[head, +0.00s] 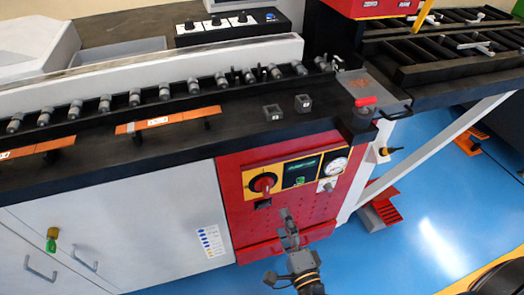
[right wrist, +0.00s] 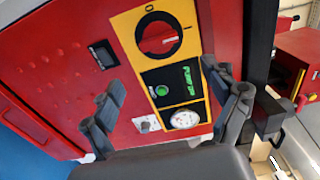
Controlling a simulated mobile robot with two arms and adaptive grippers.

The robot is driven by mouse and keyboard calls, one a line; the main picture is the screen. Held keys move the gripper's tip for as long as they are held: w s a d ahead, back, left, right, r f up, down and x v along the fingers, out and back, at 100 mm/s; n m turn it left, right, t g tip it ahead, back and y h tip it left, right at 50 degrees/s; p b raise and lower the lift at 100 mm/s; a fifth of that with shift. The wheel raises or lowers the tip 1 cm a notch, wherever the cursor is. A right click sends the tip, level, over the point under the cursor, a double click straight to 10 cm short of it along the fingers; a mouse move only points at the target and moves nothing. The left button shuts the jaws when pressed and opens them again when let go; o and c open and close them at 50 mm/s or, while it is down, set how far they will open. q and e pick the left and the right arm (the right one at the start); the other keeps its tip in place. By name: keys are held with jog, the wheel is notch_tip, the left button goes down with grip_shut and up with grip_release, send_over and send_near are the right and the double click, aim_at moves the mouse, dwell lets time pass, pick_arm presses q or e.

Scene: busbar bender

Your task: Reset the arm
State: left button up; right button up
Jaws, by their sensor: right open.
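My right arm reaches in from the bottom of the head view, and its gripper (head: 288,225) is in front of the lower part of the red control panel (head: 235,200). In the right wrist view the two fingers of this gripper (right wrist: 165,82) are spread apart with nothing between them. Beyond them are a red rotary switch (right wrist: 158,38), a green-lit display (right wrist: 172,84) and a round gauge (right wrist: 184,119) on the yellow-framed panel. I cannot tell whether a fingertip touches the panel. My left gripper is not in view.
The dark worktop (head: 110,165) with a row of rollers runs above white cabinets (head: 130,225). Blue floor (head: 430,200) is open at the right, below a white diagonal brace (head: 435,145).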

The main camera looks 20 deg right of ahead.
jog(key=s+f+n+g+p, duration=0.1)
jog(key=s+f+n+g, duration=0.25)
jog(key=f, duration=0.55)
jog(key=s+d+f+n+g+y, duration=0.1)
jog(key=s+f+n+g, duration=0.3)
jog(key=f, duration=0.6)
jog(key=s+f+n+g+p, duration=0.15)
jog(key=s+f+n, duration=0.3)
jog(key=f, duration=0.45)
jog(key=s+d+f+n+g, duration=0.3)
jog(key=s+f, duration=0.3)
jog(key=s, duration=0.4)
jog(key=s+d+f+n+g+h, duration=0.1)
jog(key=s+d+f+n+g, duration=0.2)
jog(key=s, duration=0.7)
notch_tip(320, 180, down, 3)
jog(key=shift+s+d+f+n+g+h, duration=0.1)
jog(key=shift+s+d+n+g+h, duration=0.15)
jog(key=shift+n+g, duration=0.85)
jog(key=shift+a, duration=0.1)
